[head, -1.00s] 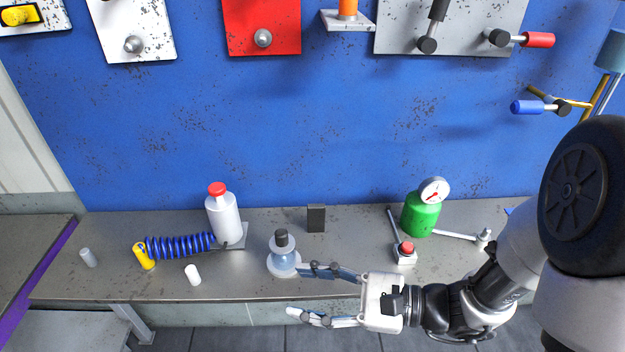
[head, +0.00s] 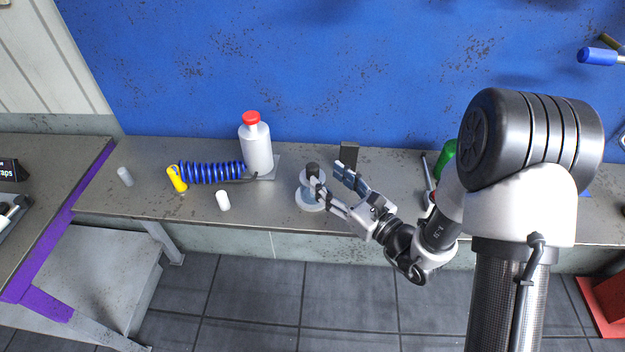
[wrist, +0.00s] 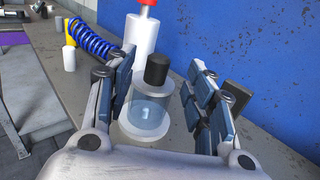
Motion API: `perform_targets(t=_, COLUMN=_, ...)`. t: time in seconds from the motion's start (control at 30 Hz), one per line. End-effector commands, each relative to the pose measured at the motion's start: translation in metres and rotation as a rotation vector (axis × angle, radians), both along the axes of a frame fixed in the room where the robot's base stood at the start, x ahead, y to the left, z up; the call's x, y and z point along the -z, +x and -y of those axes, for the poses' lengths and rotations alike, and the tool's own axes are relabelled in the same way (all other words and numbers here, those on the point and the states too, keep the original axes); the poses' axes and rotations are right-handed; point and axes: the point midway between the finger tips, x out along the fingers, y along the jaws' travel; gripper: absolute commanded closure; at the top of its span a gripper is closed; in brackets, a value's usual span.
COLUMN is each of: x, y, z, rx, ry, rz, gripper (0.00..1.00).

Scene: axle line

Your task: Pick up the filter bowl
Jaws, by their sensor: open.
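The filter bowl (wrist: 150,108) is a clear bluish cylinder with a black cap on a round white base. It stands upright on the grey bench. In the head view the bowl (head: 309,200) is partly hidden by one finger. My gripper (wrist: 162,95) is open, with one finger on each side of the bowl in the wrist view. In the head view my gripper (head: 326,172) reaches in from the right at the bowl. I cannot tell whether a finger touches it.
A white bottle with a red cap (head: 256,150) and a blue coiled hose (head: 212,172) stand to the left. A small white cylinder (head: 223,201) is nearer. A dark block (head: 349,155) stands just behind my gripper. A green canister (head: 446,160) is partly hidden by my arm.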

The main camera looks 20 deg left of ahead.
Motion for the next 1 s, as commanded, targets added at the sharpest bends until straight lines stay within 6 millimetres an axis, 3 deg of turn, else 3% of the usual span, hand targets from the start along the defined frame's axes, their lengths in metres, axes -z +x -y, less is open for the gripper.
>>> perform_targets(t=0.27, x=0.001, y=0.011, z=-0.019, rx=-0.001, ry=0.000, rz=0.001, gripper=0.51)
perform_targets(t=0.53, x=0.004, y=0.030, z=-0.052, rx=-0.002, ry=0.000, rz=0.001, gripper=0.51)
perform_targets(t=0.87, x=0.003, y=0.034, z=-0.057, rx=0.001, ry=0.000, rz=-0.001, gripper=0.52)
perform_targets(t=1.0, x=0.003, y=0.034, z=-0.057, rx=0.001, ry=0.000, rz=-0.001, gripper=0.61)
